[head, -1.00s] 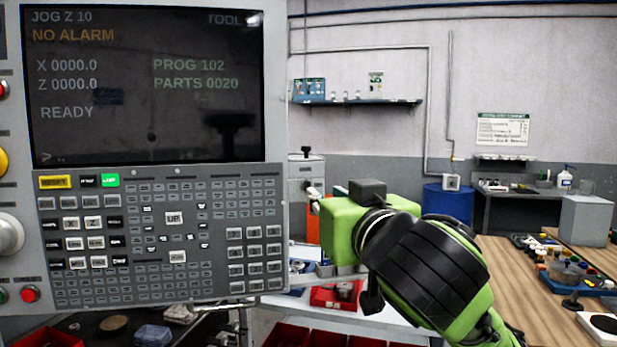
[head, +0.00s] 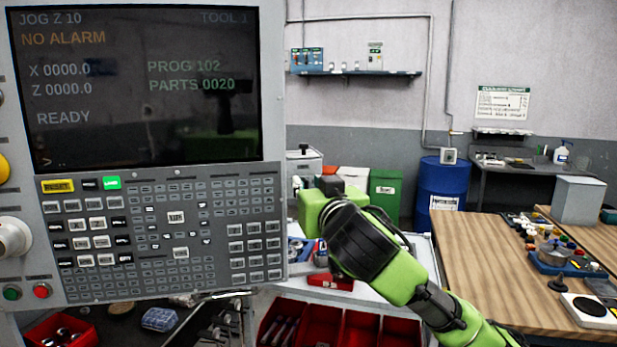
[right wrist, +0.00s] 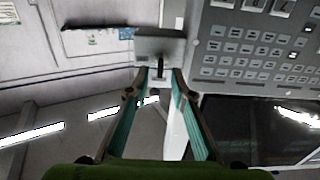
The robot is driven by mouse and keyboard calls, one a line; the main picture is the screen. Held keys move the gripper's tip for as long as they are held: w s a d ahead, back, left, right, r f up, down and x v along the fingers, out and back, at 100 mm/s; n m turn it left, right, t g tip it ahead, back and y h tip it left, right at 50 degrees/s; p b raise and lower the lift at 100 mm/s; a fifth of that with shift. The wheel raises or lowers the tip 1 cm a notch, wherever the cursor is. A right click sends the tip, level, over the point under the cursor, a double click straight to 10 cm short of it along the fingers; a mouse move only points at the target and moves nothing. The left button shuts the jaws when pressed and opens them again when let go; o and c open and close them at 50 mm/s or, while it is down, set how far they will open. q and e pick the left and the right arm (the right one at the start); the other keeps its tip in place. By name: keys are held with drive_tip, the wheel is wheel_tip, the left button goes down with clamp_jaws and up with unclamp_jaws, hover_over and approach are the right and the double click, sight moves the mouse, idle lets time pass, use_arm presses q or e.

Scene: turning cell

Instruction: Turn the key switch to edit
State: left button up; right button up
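The control panel (head: 279,170) fills the left of the head view, with a dark screen (head: 140,85) and many keys. I cannot make out a labelled key switch in the head view. My right gripper comes in from the right, and its green body (head: 309,213) is beside the panel's right edge. Its fingertips are too small to judge there. In the right wrist view the two fingers of my right gripper (right wrist: 160,76) stand apart. A grey box (right wrist: 172,46) with a dark upright bar (right wrist: 157,66) lies beyond the tips; I cannot tell whether they touch it. My left gripper is out of view.
Red bins (head: 373,328) stand below the panel. A wooden table (head: 480,250) with small parts is at right. A blue barrel (head: 443,185) and a green bin (head: 384,196) stand behind. A knob (head: 12,237) and buttons are at the panel's left.

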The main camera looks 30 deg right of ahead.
drive_tip(key=shift+w+d, duration=0.2)
drive_tip(key=shift+w, duration=0.15)
clamp_jaws()
